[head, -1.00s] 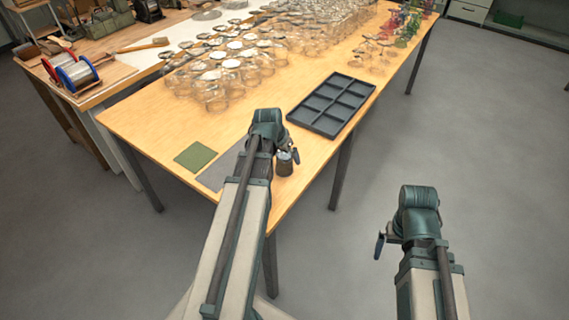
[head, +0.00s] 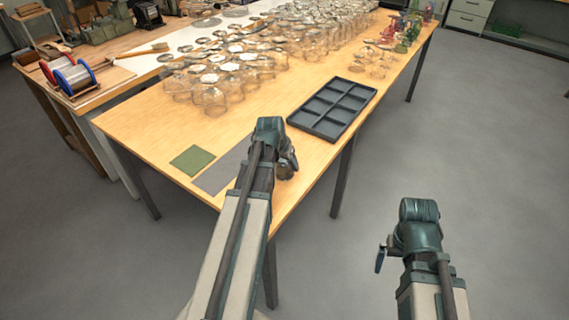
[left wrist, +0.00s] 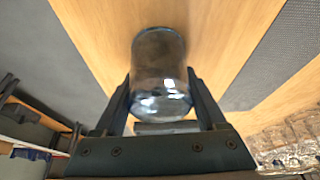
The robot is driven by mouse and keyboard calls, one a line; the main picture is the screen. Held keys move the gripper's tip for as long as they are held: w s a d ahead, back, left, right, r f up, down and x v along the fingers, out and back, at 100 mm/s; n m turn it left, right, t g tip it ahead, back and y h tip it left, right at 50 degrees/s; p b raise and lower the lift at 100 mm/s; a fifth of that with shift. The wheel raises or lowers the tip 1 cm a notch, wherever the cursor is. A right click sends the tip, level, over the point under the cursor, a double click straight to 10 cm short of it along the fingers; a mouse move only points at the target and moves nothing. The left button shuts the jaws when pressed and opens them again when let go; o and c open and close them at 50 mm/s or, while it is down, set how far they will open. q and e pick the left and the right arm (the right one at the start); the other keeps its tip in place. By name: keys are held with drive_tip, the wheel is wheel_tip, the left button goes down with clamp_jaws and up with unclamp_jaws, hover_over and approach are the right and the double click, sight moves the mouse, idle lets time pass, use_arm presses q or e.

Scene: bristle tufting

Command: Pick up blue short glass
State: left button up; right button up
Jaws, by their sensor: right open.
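The blue short glass (left wrist: 160,65) shows in the left wrist view as a clear, blue-tinted vessel between the two fingers of my left gripper (left wrist: 160,90). The fingers flank it closely; I cannot tell whether both touch it. In the head view my left gripper (head: 287,165) is over the near edge of the wooden table and largely hides the glass. My right gripper (head: 380,258) is open and empty over the floor, right of the table, partly hidden by its own arm.
A dark compartment tray (head: 332,108) lies right of my left gripper. A green mat (head: 192,161) and a grey mat (head: 222,172) lie to its left. Many clear glasses (head: 215,95) crowd the table (head: 150,130) farther back. Small coloured items (head: 405,30) stand at the far right.

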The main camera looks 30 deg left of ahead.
use_arm(q)
clamp_jaws()
drive_tip(key=shift+r, duration=0.1)
wheel_tip(320, 180, up, 10)
drive_tip(key=p, duration=1)
